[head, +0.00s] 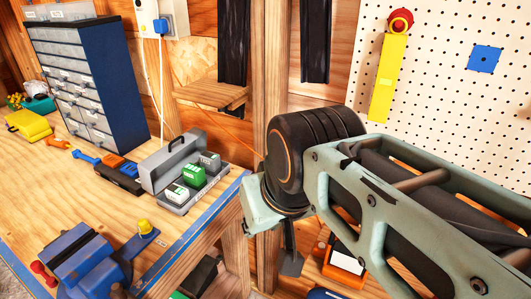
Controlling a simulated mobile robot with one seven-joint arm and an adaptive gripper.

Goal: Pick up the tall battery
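Several green and grey block-shaped batteries stand in a grey charger tray (178,204) near the right end of the workbench. One is at the front (176,192), a greener one in the middle (194,176), and one at the back (210,161). The middle one looks taller, but I cannot tell surely which is the tall battery. My arm reaches in from the right, its black wrist joint right of the tray and apart from the batteries. My gripper's fingers are not visible.
A blue vise (82,262) and a blue block with a yellow knob (139,243) are in front. A blue drawer cabinet (122,75) stands behind. Bare bench (45,185) lies at left.

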